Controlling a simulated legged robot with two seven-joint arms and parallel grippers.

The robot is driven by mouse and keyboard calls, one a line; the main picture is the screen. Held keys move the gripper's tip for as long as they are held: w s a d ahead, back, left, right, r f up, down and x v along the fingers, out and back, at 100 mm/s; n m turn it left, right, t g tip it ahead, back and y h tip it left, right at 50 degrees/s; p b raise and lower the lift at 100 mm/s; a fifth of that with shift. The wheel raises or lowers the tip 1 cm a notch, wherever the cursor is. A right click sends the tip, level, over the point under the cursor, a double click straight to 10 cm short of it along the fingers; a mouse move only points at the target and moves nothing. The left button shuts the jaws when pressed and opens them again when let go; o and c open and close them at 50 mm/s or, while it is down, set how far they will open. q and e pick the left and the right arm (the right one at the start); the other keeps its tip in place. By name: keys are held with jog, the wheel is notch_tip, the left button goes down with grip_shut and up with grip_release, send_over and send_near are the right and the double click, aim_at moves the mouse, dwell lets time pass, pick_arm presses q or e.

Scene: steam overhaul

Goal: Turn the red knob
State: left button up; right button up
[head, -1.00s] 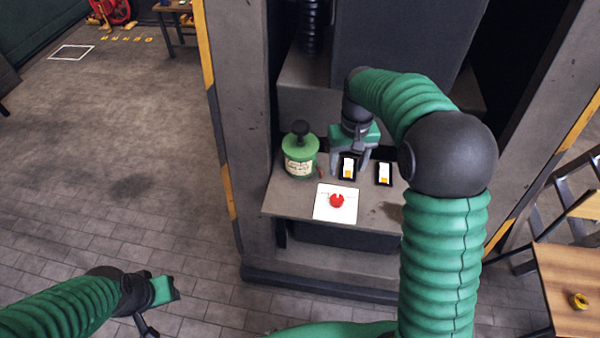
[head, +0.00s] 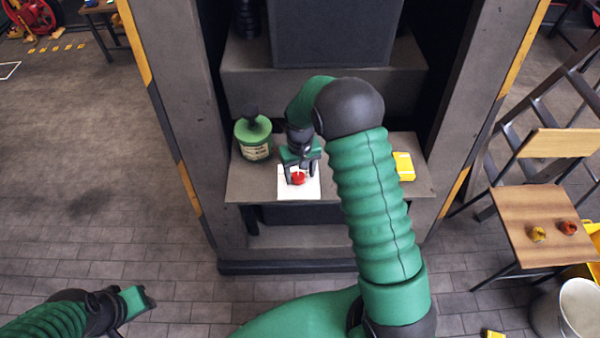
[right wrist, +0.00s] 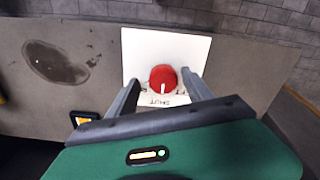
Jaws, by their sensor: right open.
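The red knob (head: 298,178) sits on a white square plate (head: 285,193) on the grey shelf. In the right wrist view the knob (right wrist: 163,79) is round with a pale mark at its lower edge, and the white plate (right wrist: 140,45) carries printing that reads "SHUT" below it. My right gripper (head: 301,175) is open above the plate, its two fingers on either side of the knob. In the right wrist view the fingertips (right wrist: 160,85) flank the knob with gaps; I cannot tell its exact height. My left gripper (head: 145,300) is at the lower left, away from the shelf; its jaw state is unclear.
A green canister (head: 254,140) with a black top stands left on the shelf (head: 250,185). A yellow box-like item (head: 403,166) lies on the right of it. A wooden chair (head: 530,215) holding small objects and a white bucket (head: 570,310) stand to the right.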

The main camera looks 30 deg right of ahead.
jog(key=shift+w+a, duration=0.1)
jog(key=shift+a, duration=0.25)
jog(key=shift+c, duration=0.6)
jog(key=shift+a, duration=0.1)
jog(key=shift+c, duration=1.1)
jog(key=shift+d, duration=0.3)
jog(key=c, duration=0.7)
grip_shut()
pick_arm(q)
jog(key=shift+a, duration=0.35)
pick_arm(e)
jog(key=shift+a, duration=0.1)
